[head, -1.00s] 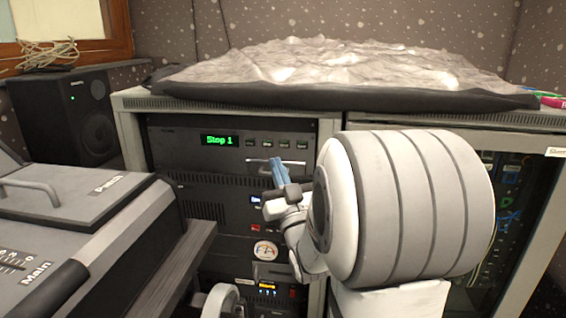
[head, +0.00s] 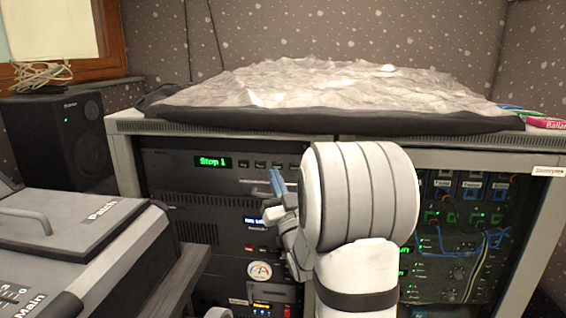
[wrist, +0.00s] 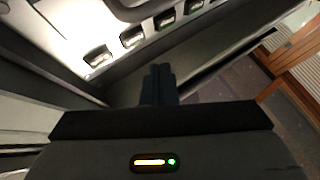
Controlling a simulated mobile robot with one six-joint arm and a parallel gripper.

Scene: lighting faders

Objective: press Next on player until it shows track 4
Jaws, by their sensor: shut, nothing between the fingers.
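The player (head: 165,165) is the black top unit in the rack, and its green display (head: 213,162) reads "Stop 1". A row of small buttons (head: 260,164) sits right of the display; their labels are too small to read. The buttons (wrist: 132,38) also show in the wrist view, running diagonally across the top. My gripper (head: 275,178) is shut and empty, in front of the player just below the button row. In the wrist view its closed blue fingertips (wrist: 158,75) are below the buttons in the picture and appear apart from them.
A crumpled grey cover (head: 310,85) lies on the rack top. A console (head: 60,225) with a handle stands at the left, before a black speaker (head: 65,135). A second rack bay (head: 465,225) with cables is on the right, partly behind my arm.

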